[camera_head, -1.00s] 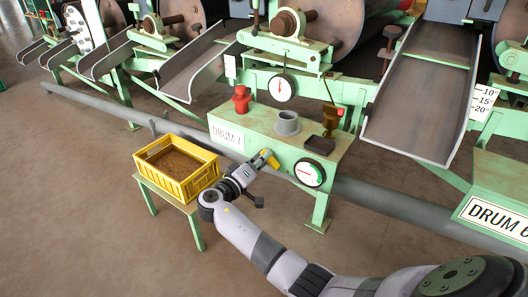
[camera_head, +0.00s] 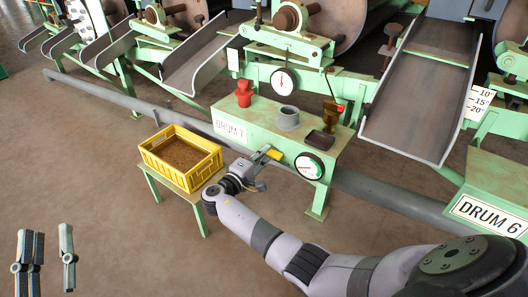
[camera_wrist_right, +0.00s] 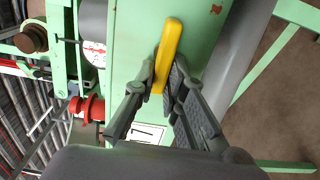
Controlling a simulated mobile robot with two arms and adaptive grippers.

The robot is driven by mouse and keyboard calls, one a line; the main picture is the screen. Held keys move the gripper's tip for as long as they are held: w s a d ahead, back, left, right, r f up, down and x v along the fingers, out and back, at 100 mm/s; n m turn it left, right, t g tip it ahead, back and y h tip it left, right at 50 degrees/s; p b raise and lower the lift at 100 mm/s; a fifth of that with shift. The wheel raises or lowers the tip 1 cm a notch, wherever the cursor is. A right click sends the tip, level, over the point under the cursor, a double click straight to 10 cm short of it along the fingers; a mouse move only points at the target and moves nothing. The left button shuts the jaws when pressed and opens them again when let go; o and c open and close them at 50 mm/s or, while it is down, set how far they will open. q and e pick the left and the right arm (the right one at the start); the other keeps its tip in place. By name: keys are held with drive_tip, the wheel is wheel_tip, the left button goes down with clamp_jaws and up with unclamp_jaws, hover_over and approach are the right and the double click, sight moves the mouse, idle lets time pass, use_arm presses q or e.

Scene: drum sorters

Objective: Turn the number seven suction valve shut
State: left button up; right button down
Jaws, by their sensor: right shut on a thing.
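The valve's yellow lever handle (camera_head: 274,155) is on the front of the green DRUM 7 box (camera_head: 250,128), left of a round gauge. My right gripper (camera_head: 264,161) is at the handle. In the right wrist view the yellow handle (camera_wrist_right: 169,50) stands between the fingers of my right gripper (camera_wrist_right: 166,82), which is shut on its lower part. The handle's upper end sticks out past the fingertips. The valve body is hidden. My left gripper (camera_head: 50,240) is open and empty at the lower left of the head view.
A yellow crate (camera_head: 196,176) of brown material stands on a green stand left of my right gripper. The gauge (camera_head: 310,166) is close on the right. A red fitting (camera_head: 243,94), grey cup (camera_head: 288,118) and dark tray sit on the box.

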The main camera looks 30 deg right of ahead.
idle(0.4)
drive_tip(key=c, duration=1.6)
unclamp_jaws()
drive_tip(key=shift+c, duration=0.2)
drive_tip(key=shift+a, duration=0.15)
drive_tip(key=v, duration=1.1)
drive_tip(key=shift+s+a, duration=0.2)
drive_tip(key=shift+a, duration=0.15)
drive_tip(key=shift+f, duration=0.1)
